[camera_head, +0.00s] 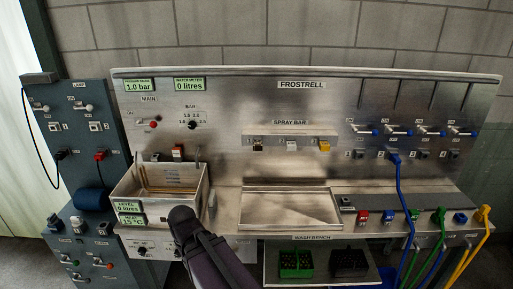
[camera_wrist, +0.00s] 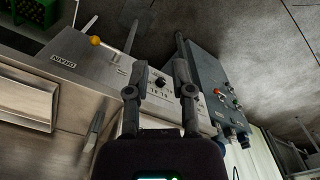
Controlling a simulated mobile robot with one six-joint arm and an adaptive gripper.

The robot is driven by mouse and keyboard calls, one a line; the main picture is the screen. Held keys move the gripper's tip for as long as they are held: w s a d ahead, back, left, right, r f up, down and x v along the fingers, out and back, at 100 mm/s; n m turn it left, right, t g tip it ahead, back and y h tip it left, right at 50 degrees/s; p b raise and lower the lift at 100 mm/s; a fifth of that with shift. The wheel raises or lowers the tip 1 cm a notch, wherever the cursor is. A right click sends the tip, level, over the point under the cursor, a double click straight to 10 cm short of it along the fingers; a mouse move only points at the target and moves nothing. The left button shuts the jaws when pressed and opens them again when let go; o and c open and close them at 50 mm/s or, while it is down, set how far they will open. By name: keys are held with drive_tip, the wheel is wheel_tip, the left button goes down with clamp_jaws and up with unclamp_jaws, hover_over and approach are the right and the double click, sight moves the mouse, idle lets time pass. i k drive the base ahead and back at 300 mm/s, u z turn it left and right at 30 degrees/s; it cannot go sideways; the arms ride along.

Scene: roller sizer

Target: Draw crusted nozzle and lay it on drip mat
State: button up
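The spray bar (camera_head: 290,141) is a metal strip on the upright steel panel in the head view. It carries a dark nozzle (camera_head: 258,144), a pale grey nozzle (camera_head: 292,144) and a yellow nozzle (camera_head: 324,146). I cannot tell at this size which one is crusted. I cannot pick out a drip mat for sure; a dark grey strip (camera_head: 390,202) lies on the bench at the right. My gripper (camera_wrist: 160,78) is open and empty in the wrist view, its two fingers apart. It is well away from the spray bar, at the bench's front left.
A steel basin (camera_head: 203,200) stands at the left, and a shallow steel tray (camera_head: 290,224) is sunk in the middle. Blue (camera_head: 400,215), green and yellow hoses hang at the right. A green crate (camera_head: 296,272) and a black crate (camera_head: 350,273) sit below the bench.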

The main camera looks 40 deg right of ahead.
sight(258, 145)
drive_tip(key=u, duration=0.35)
drive_tip(key=k, duration=1.65)
drive_tip(key=z, duration=0.35)
drive_tip(key=i, duration=1)
drive_tip(key=z, duration=0.05)
